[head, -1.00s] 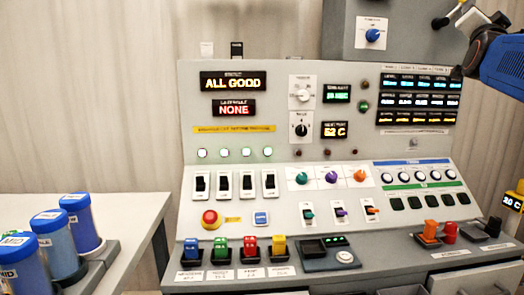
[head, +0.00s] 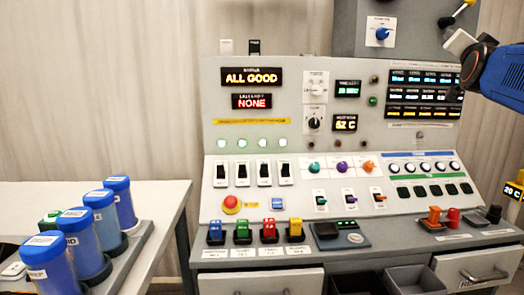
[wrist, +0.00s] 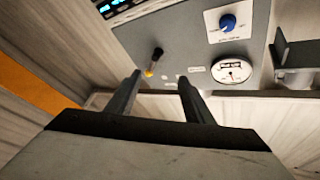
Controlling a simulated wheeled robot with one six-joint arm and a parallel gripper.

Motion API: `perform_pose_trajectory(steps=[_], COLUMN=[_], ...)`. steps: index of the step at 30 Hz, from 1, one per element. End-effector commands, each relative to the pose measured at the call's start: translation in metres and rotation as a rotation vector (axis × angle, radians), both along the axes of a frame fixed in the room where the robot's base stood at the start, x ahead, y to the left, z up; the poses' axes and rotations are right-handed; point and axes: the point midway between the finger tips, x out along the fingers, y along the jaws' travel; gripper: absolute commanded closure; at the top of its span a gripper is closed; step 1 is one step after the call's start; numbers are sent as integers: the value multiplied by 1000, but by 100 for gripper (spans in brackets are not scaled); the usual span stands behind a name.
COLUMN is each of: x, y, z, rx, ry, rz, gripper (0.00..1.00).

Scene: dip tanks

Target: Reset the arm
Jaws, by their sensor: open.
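My blue arm (head: 505,78) reaches in at the upper right of the head view, in front of the right side of the control panel (head: 300,150). In the wrist view my gripper (wrist: 158,80) has its two dark fingers apart, with nothing between them. Beyond the fingers are a grey box face with a blue knob (wrist: 228,22), a round white gauge (wrist: 232,70) and a black-tipped lever (wrist: 155,57). In the head view the panel's displays read ALL GOOD (head: 251,77) and NONE (head: 252,101).
Several blue lidded cylinders (head: 83,240) stand in a grey rack on the white table (head: 155,200) at the left. A red stop button (head: 231,204) and coloured switches are on the panel. Open dark bins (head: 415,279) and a drawer (head: 478,272) lie below it.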

Motion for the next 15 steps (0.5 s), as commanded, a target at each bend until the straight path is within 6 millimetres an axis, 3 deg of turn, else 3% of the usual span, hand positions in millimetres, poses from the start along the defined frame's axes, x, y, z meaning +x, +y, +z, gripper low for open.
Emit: perform_pose_trajectory(steps=[5, 8, 15], x=[1, -2, -32], y=[33, 58, 127], z=[-53, -97, -224], rx=[6, 5, -20], ry=[147, 263, 597], rz=[54, 98, 229], gripper=[53, 53, 53])
